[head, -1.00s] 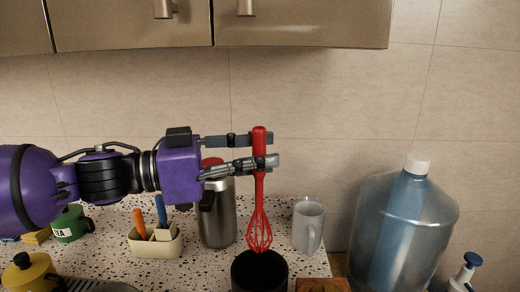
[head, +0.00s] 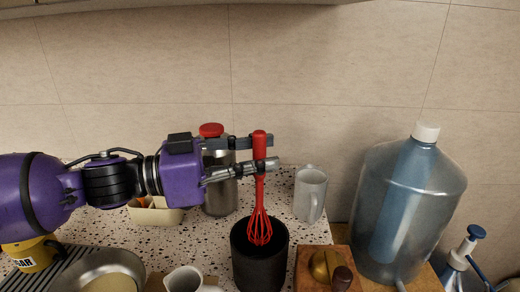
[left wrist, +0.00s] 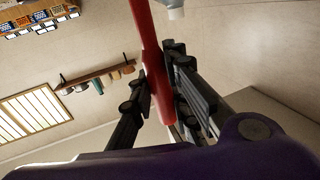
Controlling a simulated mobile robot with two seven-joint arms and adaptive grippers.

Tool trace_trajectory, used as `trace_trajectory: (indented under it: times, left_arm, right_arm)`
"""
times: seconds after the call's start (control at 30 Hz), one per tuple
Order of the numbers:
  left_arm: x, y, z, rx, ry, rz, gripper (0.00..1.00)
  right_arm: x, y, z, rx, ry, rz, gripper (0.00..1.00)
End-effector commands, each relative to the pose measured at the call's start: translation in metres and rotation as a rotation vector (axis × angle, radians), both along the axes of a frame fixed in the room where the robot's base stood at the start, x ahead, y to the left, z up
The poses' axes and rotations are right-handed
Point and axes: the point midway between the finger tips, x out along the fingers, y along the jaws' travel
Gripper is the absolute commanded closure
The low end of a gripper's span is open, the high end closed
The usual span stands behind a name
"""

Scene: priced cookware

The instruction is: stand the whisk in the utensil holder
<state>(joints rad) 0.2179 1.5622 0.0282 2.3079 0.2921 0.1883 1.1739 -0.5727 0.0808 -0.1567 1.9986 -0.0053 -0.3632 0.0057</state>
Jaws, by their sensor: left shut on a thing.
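The red whisk (head: 259,199) hangs upright, handle up and wire head down. My left gripper (head: 262,154) is shut on its handle. The handle also shows between the fingers in the left wrist view (left wrist: 152,55). The utensil holder is a black cylinder (head: 260,266) on the speckled counter. In the head view the lower wires overlap the holder's opening; I cannot tell for certain how deep they sit inside it. My right gripper is not in view.
A steel flask with a red lid (head: 221,193) stands behind the gripper. A grey mug (head: 310,194) and a wooden box (head: 312,268) are right of the holder. A white jug (head: 185,281) is left. A large water bottle (head: 405,215) stands far right.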

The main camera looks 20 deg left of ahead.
Motion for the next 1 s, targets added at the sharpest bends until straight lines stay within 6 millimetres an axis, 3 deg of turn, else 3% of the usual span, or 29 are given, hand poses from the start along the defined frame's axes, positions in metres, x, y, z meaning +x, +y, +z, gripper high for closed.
trace_trajectory:
  times: [0.6, 1.0]
  left_arm:
    - [0.0, 0.0, -0.049, -0.001, 0.003, 0.0, 1.0]
    - [0.0, 0.0, -0.057, 0.0, 0.0, 0.0, 1.0]
  right_arm:
    - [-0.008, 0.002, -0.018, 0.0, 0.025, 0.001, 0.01]
    - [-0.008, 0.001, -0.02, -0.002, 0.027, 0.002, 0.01]
